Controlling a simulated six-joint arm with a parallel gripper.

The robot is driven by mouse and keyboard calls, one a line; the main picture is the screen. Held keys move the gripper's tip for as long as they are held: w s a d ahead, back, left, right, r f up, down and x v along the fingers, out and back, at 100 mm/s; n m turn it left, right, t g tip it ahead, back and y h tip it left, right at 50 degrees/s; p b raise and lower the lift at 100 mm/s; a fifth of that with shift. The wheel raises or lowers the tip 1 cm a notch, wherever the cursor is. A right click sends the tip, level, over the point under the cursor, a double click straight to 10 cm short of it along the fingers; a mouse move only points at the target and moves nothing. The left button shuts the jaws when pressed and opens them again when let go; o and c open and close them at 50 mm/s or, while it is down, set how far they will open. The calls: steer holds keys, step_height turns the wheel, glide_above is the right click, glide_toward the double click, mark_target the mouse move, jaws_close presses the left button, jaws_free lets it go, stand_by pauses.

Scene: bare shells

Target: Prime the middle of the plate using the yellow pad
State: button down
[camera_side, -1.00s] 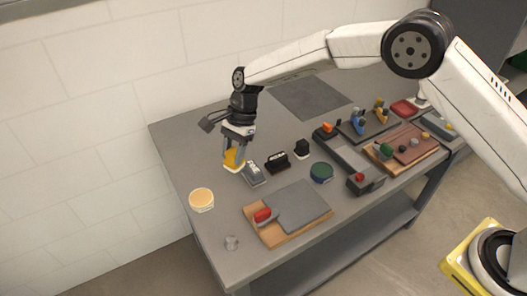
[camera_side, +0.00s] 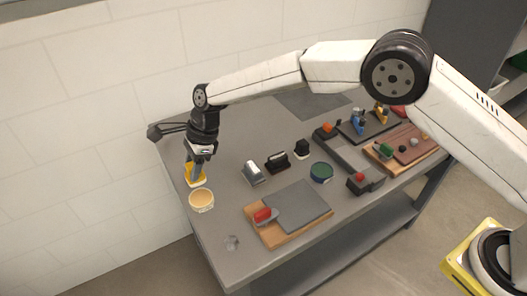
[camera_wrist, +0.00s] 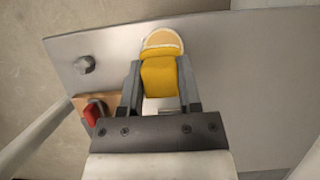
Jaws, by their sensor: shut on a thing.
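My gripper (camera_side: 197,166) is shut on the yellow pad (camera_side: 195,177), which hangs below the fingers. In the wrist view the yellow pad (camera_wrist: 160,77) sits between both fingers. It is just behind the round cream-filled dish (camera_side: 201,203) in the side view; whether they touch I cannot tell. The dish also shows in the wrist view (camera_wrist: 162,37), partly hidden by the pad. A grey plate (camera_side: 302,205) lies flat on a wooden board (camera_side: 288,236), to the right and in front of my gripper.
A grey bolt-like piece (camera_side: 231,242) stands near the front left table edge. A grey block (camera_side: 253,173), a black stamp-like piece (camera_side: 277,161) and a green-topped round tin (camera_side: 321,172) stand behind the board. Trays with several small parts fill the right side.

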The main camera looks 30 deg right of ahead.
steer(key=shift+f, duration=2.95)
steer(key=shift+f, duration=0.55)
steer(key=shift+r, duration=0.1)
steer(key=shift+r, duration=3.45)
steer(key=shift+d, duration=0.15)
steer(key=shift+d+n, duration=0.3)
steer(key=shift+d, duration=0.35)
steer(key=s+d+n+g+h, duration=0.1)
steer(key=s+d+n, duration=0.3)
steer(key=d, duration=0.7)
steer(key=s+d+r+n+g+h, duration=0.1)
steer(key=s+d+n, duration=0.4)
steer(key=d, duration=0.6)
steer(key=s+d+n+g+h, duration=0.2)
steer(key=s+d+n, duration=0.2)
steer(key=d+n, duration=0.4)
steer(key=d, duration=0.3)
steer(key=shift+s+d+r+g+h, duration=0.15)
steer(key=shift+d+r+g+h, duration=0.15)
steer(key=shift+d, duration=0.1)
